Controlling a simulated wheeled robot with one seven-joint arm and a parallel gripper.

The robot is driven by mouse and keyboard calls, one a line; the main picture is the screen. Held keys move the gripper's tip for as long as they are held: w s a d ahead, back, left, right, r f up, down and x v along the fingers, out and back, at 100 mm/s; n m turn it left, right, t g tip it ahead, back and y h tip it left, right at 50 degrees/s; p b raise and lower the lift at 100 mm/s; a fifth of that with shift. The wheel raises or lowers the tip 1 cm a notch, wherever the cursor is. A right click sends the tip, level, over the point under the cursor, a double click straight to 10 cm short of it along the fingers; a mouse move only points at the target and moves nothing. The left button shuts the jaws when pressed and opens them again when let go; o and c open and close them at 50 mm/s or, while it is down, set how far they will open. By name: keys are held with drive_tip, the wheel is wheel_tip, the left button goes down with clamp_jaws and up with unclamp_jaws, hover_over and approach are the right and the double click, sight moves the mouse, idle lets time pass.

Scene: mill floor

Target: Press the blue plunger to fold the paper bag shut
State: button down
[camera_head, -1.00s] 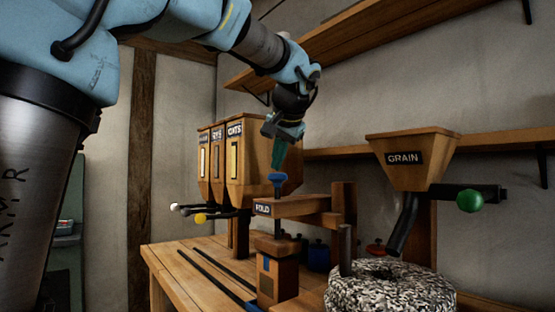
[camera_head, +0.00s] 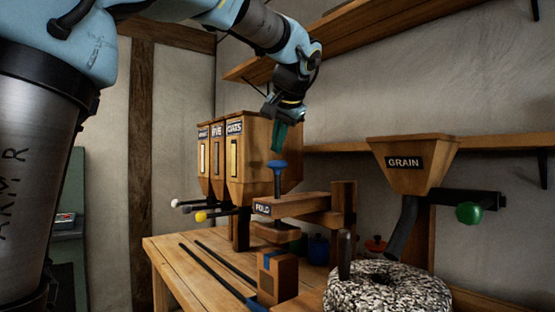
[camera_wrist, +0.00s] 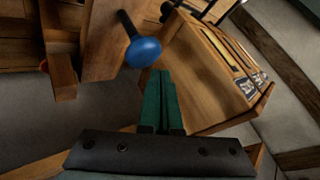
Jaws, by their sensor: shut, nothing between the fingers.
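The blue plunger (camera_head: 278,165) stands up on a dark shaft above the wooden arm labelled FOLD (camera_head: 290,205). Its blue knob also shows in the wrist view (camera_wrist: 143,52). A wooden press block (camera_head: 276,232) hangs under the arm, with a gap below it. The brown paper bag (camera_head: 278,278) stands upright beneath, its top looking flat and folded, with a blue strip. My gripper (camera_head: 280,148) is above the plunger, apart from it, with green fingers together and empty. In the wrist view the fingers (camera_wrist: 160,78) lie just beside the knob.
Wooden bins (camera_head: 240,165) with levers stand behind left. A GRAIN hopper (camera_head: 410,175) with a green-knobbed lever (camera_head: 468,213) and a speckled millstone (camera_head: 388,293) are at right. Dark rails (camera_head: 215,268) lie on the bench. A shelf (camera_head: 330,40) is above.

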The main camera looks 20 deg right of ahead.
wheel_tip(320, 180, up, 5)
drive_tip(key=p, duration=0.4)
drive_tip(key=shift+r, duration=0.1)
idle(0.7)
drive_tip(key=w+a+f+n+g+y, duration=0.1)
drive_tip(key=a+f+n+g, duration=0.1)
drive_tip(key=a+f, duration=0.85)
drive_tip(key=w+a+f+n+g, duration=0.1)
drive_tip(key=a+f+g, duration=0.1)
drive_tip(key=a+f, duration=0.8)
drive_tip(key=s+a+f+n+g, duration=0.1)
drive_tip(key=s+a+f+n, duration=0.2)
drive_tip(key=s+a+f, duration=0.3)
drive_tip(key=s+a+f+n+g, duration=0.2)
drive_tip(key=s+a+f, duration=0.4)
drive_tip(key=f, duration=0.8)
drive_tip(key=shift+s+a+n+g+p, duration=0.2)
drive_tip(key=shift+s+n+g+p, duration=0.1)
drive_tip(key=shift+s+n, duration=0.5)
